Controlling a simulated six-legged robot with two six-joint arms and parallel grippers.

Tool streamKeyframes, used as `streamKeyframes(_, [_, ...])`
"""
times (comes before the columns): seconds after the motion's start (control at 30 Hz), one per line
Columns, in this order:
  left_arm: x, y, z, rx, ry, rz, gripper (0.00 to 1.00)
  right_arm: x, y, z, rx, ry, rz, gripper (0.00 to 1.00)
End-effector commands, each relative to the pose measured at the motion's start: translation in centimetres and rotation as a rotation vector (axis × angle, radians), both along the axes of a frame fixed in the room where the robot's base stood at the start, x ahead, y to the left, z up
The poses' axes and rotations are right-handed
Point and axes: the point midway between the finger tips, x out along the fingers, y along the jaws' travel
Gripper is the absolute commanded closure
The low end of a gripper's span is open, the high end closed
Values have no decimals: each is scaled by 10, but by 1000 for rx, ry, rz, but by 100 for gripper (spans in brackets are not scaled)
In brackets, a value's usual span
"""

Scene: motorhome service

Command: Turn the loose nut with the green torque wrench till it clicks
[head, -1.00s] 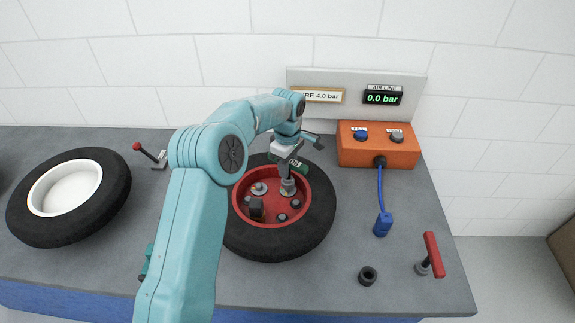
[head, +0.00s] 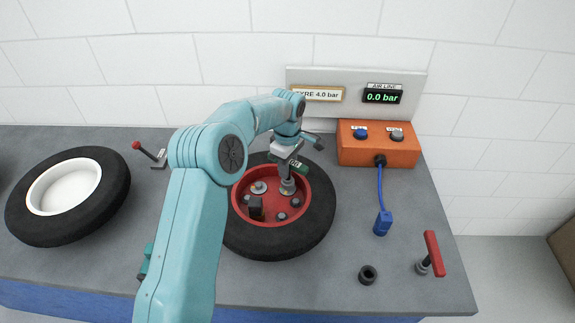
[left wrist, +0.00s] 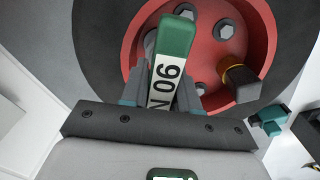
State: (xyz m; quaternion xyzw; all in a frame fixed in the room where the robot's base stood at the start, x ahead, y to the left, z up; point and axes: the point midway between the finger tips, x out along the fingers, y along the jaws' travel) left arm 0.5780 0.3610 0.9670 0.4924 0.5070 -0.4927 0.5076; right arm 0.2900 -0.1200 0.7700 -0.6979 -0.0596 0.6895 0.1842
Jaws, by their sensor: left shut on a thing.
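My left gripper (head: 287,155) is shut on the green torque wrench (head: 301,168), over the far part of the red wheel. The wrench's green end and white label, reading 90 N, show between the fingers in the left wrist view (left wrist: 178,38). A grey socket (head: 287,186) stands down inside the red rim (head: 273,222), seemingly on a nut that it hides. Other nuts (head: 282,216) show on the rim, and some also in the left wrist view (left wrist: 223,33). I cannot tell whether the wrench has clicked. My right gripper is not in view.
A dark block (head: 256,207) stands inside the rim, close to the nuts. A spare tyre (head: 110,205) lies at left beside a red-knobbed lever (head: 150,153). At right are an orange box (head: 350,150), a blue connector (head: 382,224), a black ring (head: 368,275) and a red-handled tool (head: 434,255).

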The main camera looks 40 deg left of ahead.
Motion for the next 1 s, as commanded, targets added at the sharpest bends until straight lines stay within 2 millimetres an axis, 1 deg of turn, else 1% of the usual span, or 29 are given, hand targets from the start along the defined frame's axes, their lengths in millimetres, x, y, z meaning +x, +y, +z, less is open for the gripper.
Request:
streamKeyframes(0.6, [0, 0, -19, 0, -1, 1, 100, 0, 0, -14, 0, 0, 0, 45])
streamKeyframes(0.8, [0, 0, -17, 0, -1, -4, 100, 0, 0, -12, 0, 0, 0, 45])
streamKeyframes(0.87, [0, 0, -17, 0, -1, -44, 100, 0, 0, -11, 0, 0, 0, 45])
streamKeyframes(1.0, [0, 0, -16, 0, 0, -258, 100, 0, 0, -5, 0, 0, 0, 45])
